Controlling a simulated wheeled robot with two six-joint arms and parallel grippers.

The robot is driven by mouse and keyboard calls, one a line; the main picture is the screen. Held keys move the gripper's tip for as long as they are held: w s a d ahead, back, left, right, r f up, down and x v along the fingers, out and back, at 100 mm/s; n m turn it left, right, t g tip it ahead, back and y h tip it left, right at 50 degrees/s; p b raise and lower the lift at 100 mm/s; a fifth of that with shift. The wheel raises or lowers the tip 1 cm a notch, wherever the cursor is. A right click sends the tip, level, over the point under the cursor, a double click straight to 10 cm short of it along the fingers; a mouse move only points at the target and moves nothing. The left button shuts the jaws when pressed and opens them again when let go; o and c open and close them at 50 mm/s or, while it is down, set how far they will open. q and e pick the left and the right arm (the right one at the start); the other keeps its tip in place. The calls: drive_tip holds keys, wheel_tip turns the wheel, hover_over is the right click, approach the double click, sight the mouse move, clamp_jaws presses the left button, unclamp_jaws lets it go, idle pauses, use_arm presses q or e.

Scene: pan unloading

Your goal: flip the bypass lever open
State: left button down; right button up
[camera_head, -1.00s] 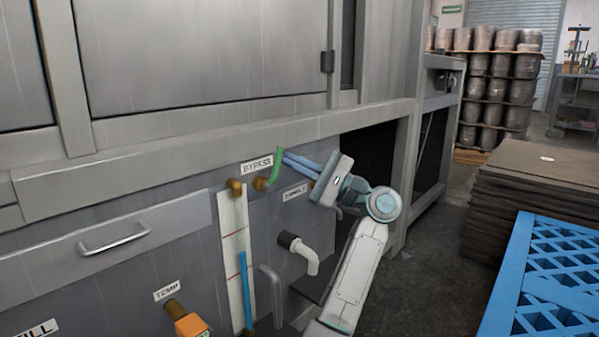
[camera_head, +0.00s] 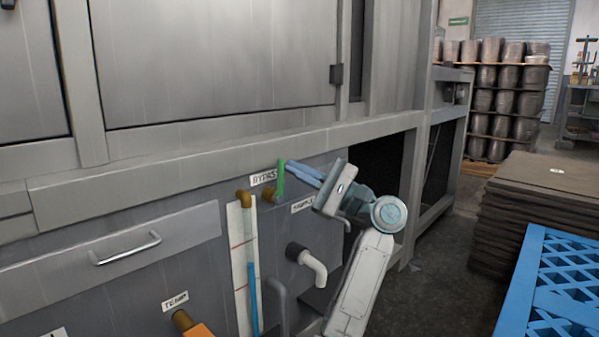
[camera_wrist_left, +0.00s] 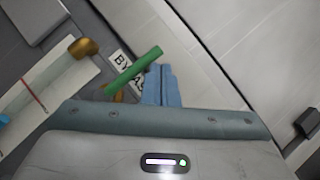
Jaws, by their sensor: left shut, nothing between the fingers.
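The bypass lever is a green handle (camera_head: 281,178) on a brass valve (camera_head: 268,196), beside the BYPASS label (camera_head: 263,178) on the grey panel. In the head view the lever stands nearly upright. My left gripper (camera_head: 292,165) is shut and empty, its blue fingers pointing left with their tips at the lever's right side. In the left wrist view the green lever (camera_wrist_left: 133,71) crosses just ahead of the closed fingertips (camera_wrist_left: 158,68); I cannot tell whether they touch. The lever partly covers the label there. My right gripper is not in view.
A sight glass with a blue column (camera_head: 252,285) and a white pipe spout (camera_head: 313,266) stick out below. The SAMPLE label (camera_head: 302,205) sits behind my gripper. The ledge (camera_head: 200,165) runs just above. Stacked dark sheets (camera_head: 530,210) and a blue pallet (camera_head: 565,270) stand at right.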

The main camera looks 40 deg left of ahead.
use_arm(q)
drive_tip(key=p+v, duration=0.4)
drive_tip(key=v, duration=0.7)
idle(0.5)
